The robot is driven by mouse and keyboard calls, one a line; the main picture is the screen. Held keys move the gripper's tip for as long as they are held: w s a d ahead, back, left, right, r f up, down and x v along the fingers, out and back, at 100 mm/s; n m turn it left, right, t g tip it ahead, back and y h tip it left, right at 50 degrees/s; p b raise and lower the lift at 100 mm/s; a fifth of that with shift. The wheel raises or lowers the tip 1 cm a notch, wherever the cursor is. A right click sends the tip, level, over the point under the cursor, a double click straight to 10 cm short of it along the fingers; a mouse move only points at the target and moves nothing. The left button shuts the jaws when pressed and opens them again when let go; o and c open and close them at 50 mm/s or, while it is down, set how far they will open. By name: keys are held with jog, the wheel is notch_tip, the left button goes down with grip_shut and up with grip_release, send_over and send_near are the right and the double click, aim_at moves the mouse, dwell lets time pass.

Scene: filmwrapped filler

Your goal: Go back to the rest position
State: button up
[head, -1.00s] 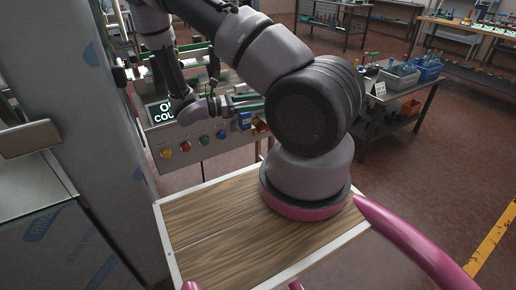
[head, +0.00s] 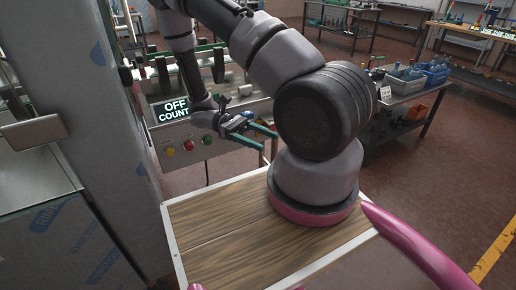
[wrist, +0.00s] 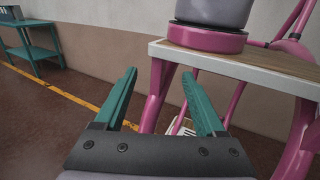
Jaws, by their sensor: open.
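My gripper (head: 270,141) is open and empty, in front of the machine's button panel in the head view, with its green fingers pointing right. In the wrist view the two fingers of my gripper (wrist: 160,76) stand wide apart with nothing between them. They point towards the wood-topped cart (wrist: 220,58) with pink legs, which carries my arm's base. The gripper looks apart from the panel and the cart, though the exact gap is hard to tell.
The control panel (head: 187,160) has coloured buttons and a display (head: 174,109) reading "OFF COUNT". A steel cabinet (head: 40,150) stands at the left. A bench with blue bins (head: 435,73) stands behind at the right. A teal table (wrist: 32,40) is far off in the wrist view.

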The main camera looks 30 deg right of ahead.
jog(key=shift+s+a+f+m+g+y, duration=0.1)
jog(key=shift+s+a+m+g+y, duration=0.2)
jog(key=shift+s+a+m+y, duration=0.4)
jog(key=shift+s+a+f+m+g+y, duration=0.1)
jog(key=shift+s+a+m+g+y, duration=0.25)
jog(key=shift+a+y, duration=0.55)
jog(key=w+a+r+m+t+y, duration=0.1)
jog(key=w+r+m+t+y, duration=0.15)
jog(key=r+t, duration=0.5)
jog(key=w+a+r+m+t+y, duration=0.1)
jog(key=w+r+t+y, duration=0.3)
jog(key=r, duration=0.6)
notch_tip(320, 180, up, 17)
jog(key=s+d+m+t, duration=0.1)
jog(key=s+m+t, duration=0.1)
jog(key=t, duration=1.1)
jog(key=shift+s+m, duration=0.15)
jog(key=shift+m, duration=0.75)
jog(key=shift+f, duration=0.1)
